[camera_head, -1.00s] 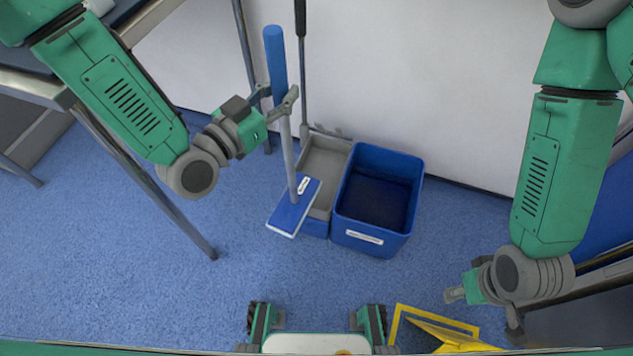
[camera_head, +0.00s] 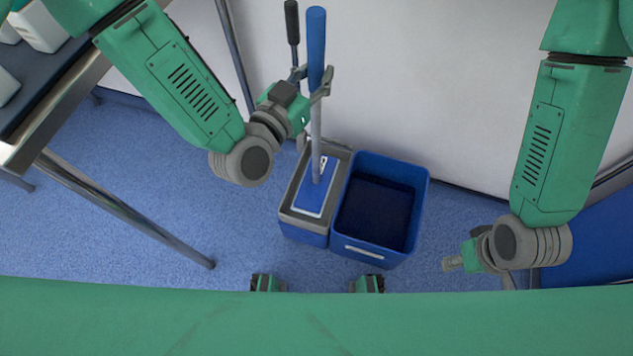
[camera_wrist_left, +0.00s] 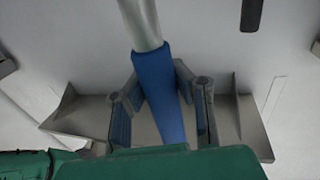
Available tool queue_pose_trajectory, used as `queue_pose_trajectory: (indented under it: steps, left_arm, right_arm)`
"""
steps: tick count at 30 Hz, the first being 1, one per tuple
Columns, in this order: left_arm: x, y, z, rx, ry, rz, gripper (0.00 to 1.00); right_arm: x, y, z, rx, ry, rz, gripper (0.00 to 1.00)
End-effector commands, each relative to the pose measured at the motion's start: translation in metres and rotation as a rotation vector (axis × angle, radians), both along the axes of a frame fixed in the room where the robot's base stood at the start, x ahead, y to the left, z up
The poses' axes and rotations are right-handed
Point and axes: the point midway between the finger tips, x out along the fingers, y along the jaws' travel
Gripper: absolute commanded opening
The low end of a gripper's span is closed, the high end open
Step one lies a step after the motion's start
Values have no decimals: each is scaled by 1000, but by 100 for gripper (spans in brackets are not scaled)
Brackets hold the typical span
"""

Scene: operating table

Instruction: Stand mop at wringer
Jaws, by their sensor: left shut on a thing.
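The mop (camera_head: 317,145) stands roughly upright, with a blue grip at the top and a flat blue head (camera_head: 314,197) at the bottom. My left gripper (camera_head: 322,84) is shut on the handle near the lower end of the blue grip. In the left wrist view the blue grip (camera_wrist_left: 160,85) lies between the fingers. The mop head appears over or inside the grey wringer (camera_head: 287,214) on the left bucket; I cannot tell whether it touches the wringer. My right gripper (camera_head: 452,263) hangs at the right, away from the mop, and its opening is unclear.
An open blue bucket (camera_head: 422,215) adjoins the wringer on the right. The wringer's black-gripped lever (camera_head: 292,22) rises close behind the mop handle. A metal table (camera_head: 80,85) is at the left. The white wall is close behind. Blue floor is clear at lower left.

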Motion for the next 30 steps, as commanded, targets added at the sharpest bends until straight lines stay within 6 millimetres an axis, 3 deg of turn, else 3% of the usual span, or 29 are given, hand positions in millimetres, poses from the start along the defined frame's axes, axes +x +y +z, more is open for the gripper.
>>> queue_pose_trajectory:
  steps: [4,12,19,24,30]
  left_arm:
    - [-1,2,-9,-4,-1,0,0]
    - [0,1,-55,-2,-1,0,0]
    - [0,0,-70,-1,-2,0,0]
    - [0,1,-95,-2,-1,0,0]
    - [0,2,-99,-2,-2,0,0]
  right_arm:
    - [0,0,-4,0,0,0,40]
    - [-1,0,-20,0,1,1,40]
    - [-1,0,-25,0,1,1,40]
    - [-1,0,-35,0,1,0,40]
    - [-1,0,-35,0,1,0,40]
